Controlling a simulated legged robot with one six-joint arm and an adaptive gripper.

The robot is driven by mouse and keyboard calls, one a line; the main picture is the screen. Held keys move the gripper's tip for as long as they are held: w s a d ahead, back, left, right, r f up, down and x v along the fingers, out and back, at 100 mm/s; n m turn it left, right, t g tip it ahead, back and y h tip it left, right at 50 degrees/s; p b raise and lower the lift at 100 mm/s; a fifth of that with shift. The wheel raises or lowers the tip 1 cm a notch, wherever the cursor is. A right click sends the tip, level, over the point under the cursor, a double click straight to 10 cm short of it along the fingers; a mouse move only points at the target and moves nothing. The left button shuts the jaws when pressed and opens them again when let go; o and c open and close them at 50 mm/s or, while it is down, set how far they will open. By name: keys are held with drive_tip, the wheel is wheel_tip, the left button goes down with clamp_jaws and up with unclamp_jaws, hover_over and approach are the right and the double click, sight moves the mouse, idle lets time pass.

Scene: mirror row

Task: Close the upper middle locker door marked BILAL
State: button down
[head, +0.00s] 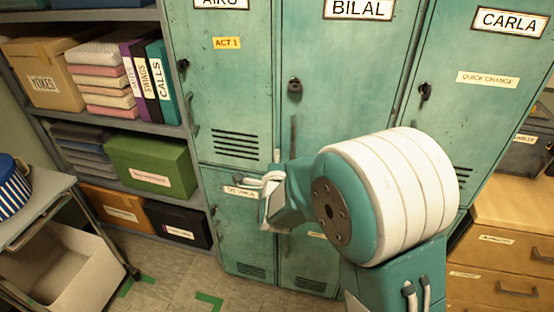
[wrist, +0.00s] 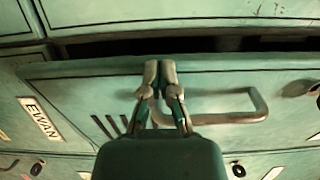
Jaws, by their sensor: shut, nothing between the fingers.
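The BILAL door (head: 340,85) is a worn green upper middle locker door with a dark latch and a vertical handle near its left edge. In the wrist view, turned sideways, this door (wrist: 80,95) stands slightly ajar, with a dark gap along its free edge. Its handle (wrist: 230,119) and vent slots show there. My gripper (wrist: 160,68) is shut and empty in front of the door, by the handle and near the free edge. I cannot tell whether it touches. In the head view my gripper (head: 264,183) is low at the door's left; my arm hides the door's lower right.
The AIKO door (head: 220,85) is on the left and the CARLA door (head: 475,100) on the right; both look shut. The EWAN label (wrist: 40,119) shows beside the door's vents. Shelves with boxes (head: 150,165) and a cart (head: 35,200) stand left, wooden drawers (head: 505,240) right.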

drive_tip(key=w+m+h, duration=0.2)
drive_tip(key=w+h, duration=0.1)
drive_tip(key=w+m+g+h, duration=0.1)
drive_tip(key=w+m+h, duration=0.1)
drive_tip(key=w+h, duration=0.1)
drive_tip(key=shift+w+d+r, duration=0.1)
drive_tip(key=shift+w, duration=0.7)
drive_tip(key=shift+d, duration=0.1)
drive_tip(key=shift+h, duration=0.3)
